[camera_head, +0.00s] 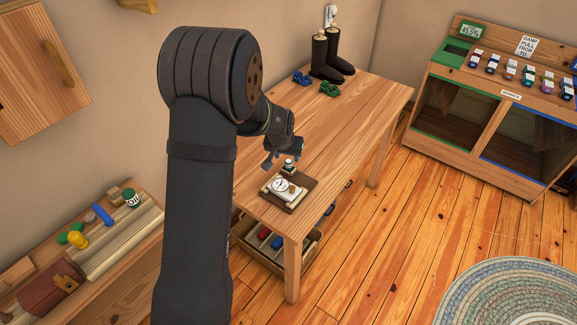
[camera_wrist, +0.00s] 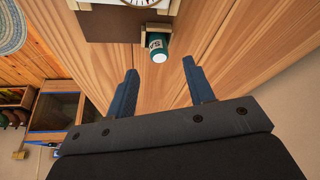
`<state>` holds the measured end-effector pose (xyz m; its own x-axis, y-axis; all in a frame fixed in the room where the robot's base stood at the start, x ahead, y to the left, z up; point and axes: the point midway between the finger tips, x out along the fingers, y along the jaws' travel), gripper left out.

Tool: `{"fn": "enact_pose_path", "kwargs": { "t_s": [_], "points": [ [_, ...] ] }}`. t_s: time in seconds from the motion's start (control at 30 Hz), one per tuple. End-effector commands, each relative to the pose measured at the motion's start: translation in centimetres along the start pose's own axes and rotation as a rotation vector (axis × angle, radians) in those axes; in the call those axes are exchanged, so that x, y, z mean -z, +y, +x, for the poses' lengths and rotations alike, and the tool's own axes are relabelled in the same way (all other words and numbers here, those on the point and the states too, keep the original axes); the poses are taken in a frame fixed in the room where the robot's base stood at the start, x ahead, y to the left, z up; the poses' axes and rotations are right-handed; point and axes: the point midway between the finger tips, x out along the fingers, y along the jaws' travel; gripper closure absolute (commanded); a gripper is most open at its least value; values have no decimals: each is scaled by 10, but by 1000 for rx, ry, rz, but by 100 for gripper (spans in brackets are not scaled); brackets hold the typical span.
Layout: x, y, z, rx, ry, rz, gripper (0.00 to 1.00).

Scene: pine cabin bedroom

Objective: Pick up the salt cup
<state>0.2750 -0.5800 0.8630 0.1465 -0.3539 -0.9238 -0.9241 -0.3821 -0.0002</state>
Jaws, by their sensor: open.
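A small dark green cup (camera_wrist: 157,44) with a white label and pale end, likely the salt cup, stands at the edge of a brown board on the wooden table (camera_head: 335,120). In the head view the cup (camera_head: 289,165) shows just behind a white dial device (camera_head: 283,187). My gripper (camera_head: 283,156) is open and empty above the table beside the cup. In the wrist view my gripper (camera_wrist: 160,69) has its blue fingers apart, with the cup just beyond the fingertips, roughly centred between them. The fingers do not appear to touch it. The label is too small to read.
The brown board (camera_head: 306,186) carries the dial device and pale blocks. Boots (camera_head: 322,55) and blue and green items stand at the table's far end. A low shelf (camera_head: 120,240) with another green container (camera_head: 131,197) is at left. The middle of the table is clear.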

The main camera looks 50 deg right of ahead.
Motion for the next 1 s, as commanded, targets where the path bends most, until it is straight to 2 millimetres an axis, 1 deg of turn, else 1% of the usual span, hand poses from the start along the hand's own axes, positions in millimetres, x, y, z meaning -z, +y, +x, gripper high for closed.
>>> {"fn": "enact_pose_path", "kwargs": {
  "t_s": [0.03, 0.17, 0.23, 0.5, 0.6, 0.87, 0.9, 0.97, 1.0],
  "points": [
    [-1, 0, 5, 0, -2, 0, 52],
    [0, 0, 10, 0, -1, 0, 52],
    [0, 0, 16, 0, -2, 0, 52],
    [2, 1, 51, 0, -2, 0, 52],
    [1, 1, 58, -1, -1, 0, 52],
    [2, 1, 60, -1, 0, 0, 52],
    [2, 1, 60, -1, 0, 0, 56],
    [2, 1, 60, -1, 0, 0, 67],
    [2, 1, 60, -1, 0, 0, 75]
  ]
}}
